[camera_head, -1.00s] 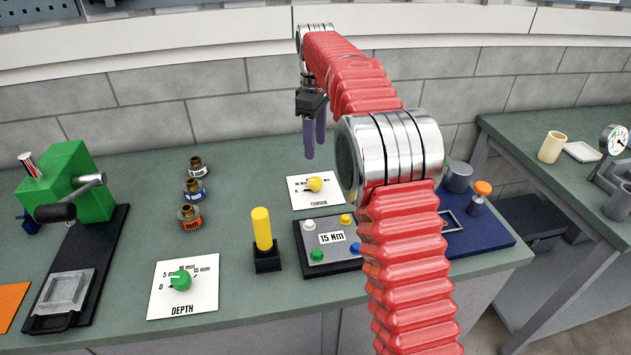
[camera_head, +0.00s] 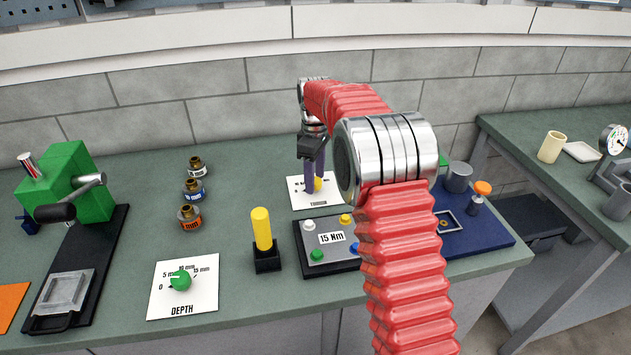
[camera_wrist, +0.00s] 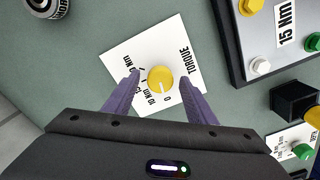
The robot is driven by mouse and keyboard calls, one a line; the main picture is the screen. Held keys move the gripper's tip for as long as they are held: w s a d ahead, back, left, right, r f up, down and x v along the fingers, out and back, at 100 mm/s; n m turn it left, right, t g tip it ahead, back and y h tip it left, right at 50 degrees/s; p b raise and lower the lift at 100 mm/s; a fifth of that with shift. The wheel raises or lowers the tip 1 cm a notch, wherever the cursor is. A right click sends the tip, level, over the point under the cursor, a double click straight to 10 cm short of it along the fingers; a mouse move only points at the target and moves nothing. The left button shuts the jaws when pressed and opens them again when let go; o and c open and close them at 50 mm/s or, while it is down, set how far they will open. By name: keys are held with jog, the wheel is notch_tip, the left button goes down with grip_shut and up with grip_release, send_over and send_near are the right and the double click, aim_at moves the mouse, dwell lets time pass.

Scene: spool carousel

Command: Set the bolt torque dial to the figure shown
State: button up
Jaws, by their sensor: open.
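The torque dial is a yellow knob (camera_wrist: 160,79) on a white card (camera_wrist: 121,47) marked TORQUE, with a scale starting at 0. In the wrist view its white pointer line points down, close to the 0 mark. My gripper (camera_wrist: 162,88) is open, its two purple fingers on either side of the knob. I cannot tell whether they touch it. In the head view my gripper (camera_head: 314,187) is low over the card (camera_head: 300,200) and partly hides the knob (camera_head: 318,184). The figure shown is 15 Nm, on a label (camera_head: 332,238) on the grey panel with several coloured bolts.
A second card (camera_head: 200,300) marked DEPTH carries a green knob (camera_head: 181,280). A yellow peg (camera_head: 262,228) stands in a black block in front of the torque card. Several small bottles (camera_head: 191,215) and a green press (camera_head: 75,180) stand to the left.

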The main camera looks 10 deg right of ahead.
jog(key=shift+f, duration=0.95)
jog(key=c, duration=1)
